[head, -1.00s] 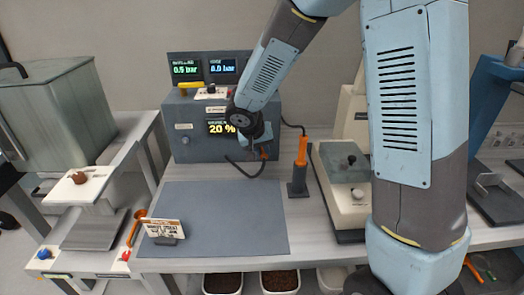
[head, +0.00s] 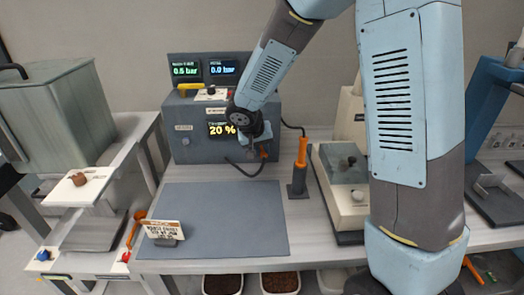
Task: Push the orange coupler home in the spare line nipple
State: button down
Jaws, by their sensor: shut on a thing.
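The orange coupler (head: 263,153) shows as a small orange patch low at the front right of the grey control box (head: 190,151). A black hose (head: 243,171) curves from it down and to the left. My gripper (head: 262,147) is at the coupler and shut on it, in front of the box's right part. My wrist hides most of this spot. The spare line nipple is not clearly visible, and I cannot tell how far the coupler sits on it.
Displays on the box read 0.5 bar, 0.0 bar and 20 %. An orange-handled tool (head: 301,153) stands upright right of my gripper, near a beige instrument (head: 345,185). A grey mat (head: 225,215) with a small sign (head: 164,231) lies in front, mostly clear.

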jog(key=shift+w, duration=0.85)
jog(key=c, duration=0.9)
grip_release()
jog(key=shift+c, duration=0.2)
jog(key=v, duration=1.3)
jog(key=shift+r, duration=0.3)
jog(key=shift+s, duration=0.15)
jog(key=s+d+r+y, duration=0.1)
jog(key=s+d+r, duration=0.2)
jog(key=s+d, duration=0.4)
jog(key=s+d+r+y, duration=0.1)
jog(key=s+d+r, duration=0.2)
jog(key=s+d, duration=0.4)
jog(key=s+d+r+t+y, duration=0.1)
jog(key=s+d+r, duration=0.3)
jog(key=s+d, duration=0.3)
jog(key=shift+s, duration=1.2)
